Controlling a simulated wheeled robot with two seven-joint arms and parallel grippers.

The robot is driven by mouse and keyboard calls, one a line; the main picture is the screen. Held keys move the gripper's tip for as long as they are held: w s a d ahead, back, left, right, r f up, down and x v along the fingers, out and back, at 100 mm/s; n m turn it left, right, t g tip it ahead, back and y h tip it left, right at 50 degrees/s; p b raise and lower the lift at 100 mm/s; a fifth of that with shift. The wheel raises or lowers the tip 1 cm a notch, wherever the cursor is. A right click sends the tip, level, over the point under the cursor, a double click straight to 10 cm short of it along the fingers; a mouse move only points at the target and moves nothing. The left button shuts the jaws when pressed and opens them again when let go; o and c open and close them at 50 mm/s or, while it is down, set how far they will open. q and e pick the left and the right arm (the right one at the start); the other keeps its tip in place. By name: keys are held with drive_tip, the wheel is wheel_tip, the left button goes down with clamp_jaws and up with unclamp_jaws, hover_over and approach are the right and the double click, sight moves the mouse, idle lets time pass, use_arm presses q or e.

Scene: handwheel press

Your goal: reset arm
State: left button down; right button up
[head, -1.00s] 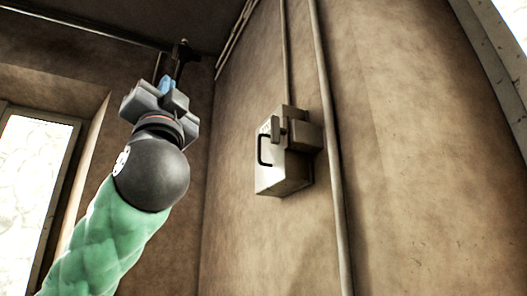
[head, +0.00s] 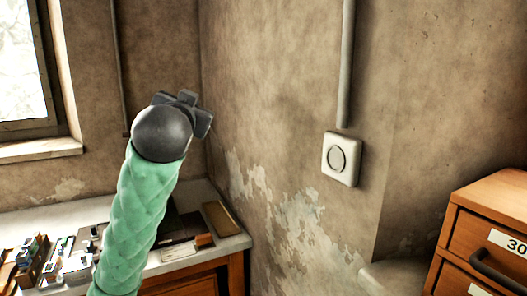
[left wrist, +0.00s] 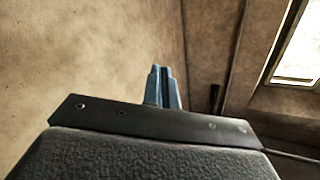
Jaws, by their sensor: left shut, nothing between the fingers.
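My left arm, in a green quilted sleeve, comes up from the bottom left in the head view. My left gripper (head: 188,108) is at its top end, in front of the room's corner, and its fingertips are hidden there. In the left wrist view the two blue fingers of the left gripper (left wrist: 162,70) are close together with nothing between them. They point up at a bare brown wall and corner. My right gripper does not show in either view.
A desk (head: 240,242) with several small items stands below and behind the arm. A white round-dial wall box (head: 341,159) hangs under a pipe (head: 346,70). A wooden drawer cabinet (head: 487,217) is at the right. A window (head: 22,75) is at the left. Air around the gripper is clear.

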use_arm(q)
drive_tip(key=s+f+g+h, duration=0.1)
drive_tip(key=s+f+g, duration=0.2)
drive_tip(key=f, duration=1.2)
drive_tip(key=s+d+f+n+g+h, duration=0.1)
drive_tip(key=s+f+g, duration=0.2)
drive_tip(key=f, duration=1.1)
drive_tip(key=s+f+g, duration=0.3)
drive_tip(key=f, duration=1.2)
drive_tip(key=s+f+n+g+p, duration=0.1)
drive_tip(key=s+f+g, duration=0.6)
drive_tip(key=s+f, duration=2)
drive_tip(key=s, duration=0.3)
drive_tip(key=shift+d+f+g+p, duration=0.25)
drive_tip(key=shift+d+g+p, duration=0.05)
drive_tip(key=shift+d+p, duration=0.1)
drive_tip(key=shift+s, duration=0.1)
